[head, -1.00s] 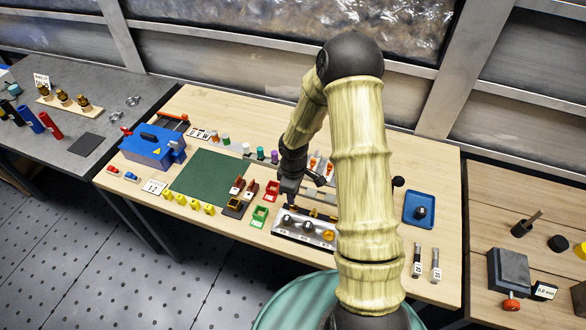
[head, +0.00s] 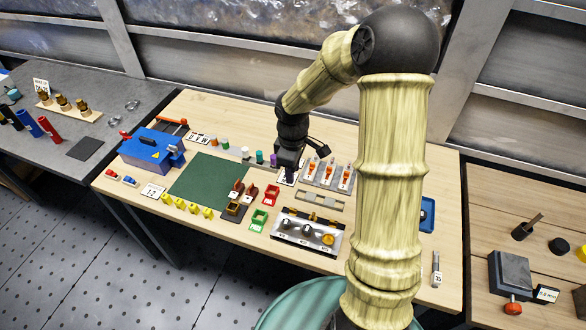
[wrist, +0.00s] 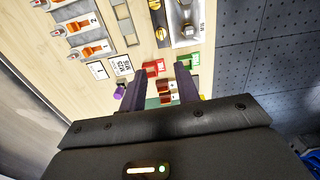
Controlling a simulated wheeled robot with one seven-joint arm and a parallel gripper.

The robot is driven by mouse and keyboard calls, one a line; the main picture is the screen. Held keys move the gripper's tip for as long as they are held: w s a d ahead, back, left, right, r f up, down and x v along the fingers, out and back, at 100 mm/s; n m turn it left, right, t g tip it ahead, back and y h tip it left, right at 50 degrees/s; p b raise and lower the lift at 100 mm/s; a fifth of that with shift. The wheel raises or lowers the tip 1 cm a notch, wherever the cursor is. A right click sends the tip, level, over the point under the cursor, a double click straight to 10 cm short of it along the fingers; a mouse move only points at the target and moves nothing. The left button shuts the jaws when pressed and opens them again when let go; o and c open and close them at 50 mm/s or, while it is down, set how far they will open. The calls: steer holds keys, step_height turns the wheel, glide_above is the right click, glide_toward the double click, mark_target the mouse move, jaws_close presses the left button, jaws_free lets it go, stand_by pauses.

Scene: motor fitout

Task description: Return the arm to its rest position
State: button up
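My arm's bamboo-like links (head: 392,180) rise on the right of the head view and bend over to the left. My gripper (head: 288,178) hangs above the table near its middle, left of the orange-switch panel (head: 328,174). In the wrist view, my gripper (wrist: 161,86) has its two dark fingers spread apart, with nothing held between them. A red tray (wrist: 155,68) and a green tray (wrist: 188,61) lie on the table beyond the fingertips. My arm hides part of the table's right side.
A metal block with knobs (head: 307,233) stands at the table's front. Red (head: 271,195) and green (head: 259,219) trays lie left of it. A green mat (head: 208,180) and blue machine (head: 152,148) are farther left. A blue tray (head: 428,215) is partly hidden by my arm.

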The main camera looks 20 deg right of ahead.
steer(key=s+r+m+t, duration=0.1)
steer(key=s+r+m, duration=0.2)
steer(key=s+m, duration=0.2)
steer(key=s+a+r+m+t, duration=0.1)
steer(key=s+r+m, duration=0.2)
steer(key=s+m, duration=0.3)
steer(key=s, duration=0.3)
steer(key=shift+s+r+t, duration=0.3)
steer(key=shift+s+r, duration=0.05)
